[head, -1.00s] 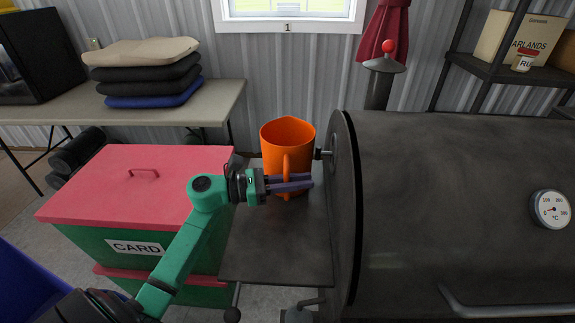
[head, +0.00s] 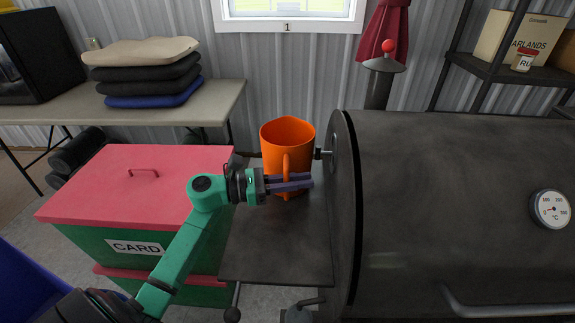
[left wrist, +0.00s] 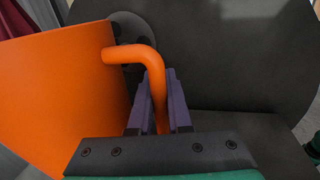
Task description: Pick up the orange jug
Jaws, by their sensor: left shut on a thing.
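The orange jug (head: 288,143) stands upright on the dark side shelf (head: 275,245) of the smoker, with its handle facing me. My left gripper (head: 290,182) reaches in from the left and is shut on the jug's handle. In the left wrist view, the handle (left wrist: 135,53) passes down between the two purple fingers (left wrist: 159,100), and the jug body (left wrist: 60,95) fills the left side. The jug's base is partly hidden behind the fingers. My right gripper is not in view.
The large dark smoker barrel (head: 450,200) stands close to the right of the jug. A green bin with a red lid (head: 150,195) is at the left, below my arm. A table (head: 215,100) with stacked cushions (head: 145,75) is behind. The shelf's front part is clear.

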